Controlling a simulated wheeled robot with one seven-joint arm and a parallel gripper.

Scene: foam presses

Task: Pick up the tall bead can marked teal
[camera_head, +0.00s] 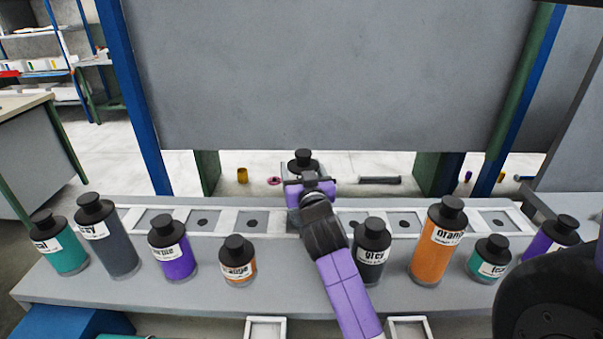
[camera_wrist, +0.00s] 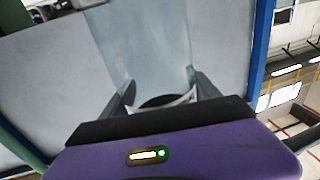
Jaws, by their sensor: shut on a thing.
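My gripper (camera_head: 309,188) is shut on a can with a black cap (camera_head: 302,158), held above the back of the bench at the middle. Most of this can is hidden behind my gripper in the head view, so I cannot read its marking or tell its colour. In the wrist view, its dark top and pale label edge (camera_wrist: 168,101) show between the two fingers. A teal can (camera_head: 68,255) stands at the far left of the bench, its label partly cut. A short teal can (camera_head: 488,262) stands at the right.
Along the bench (camera_head: 200,290) stand a tall grey can (camera_head: 112,245), purple can (camera_head: 175,260), short orange can (camera_head: 238,268), grey can (camera_head: 371,255), tall orange can (camera_head: 435,250) and another purple can (camera_head: 545,240). Square sockets (camera_head: 203,222) line the back. A large grey panel (camera_head: 320,75) hangs behind.

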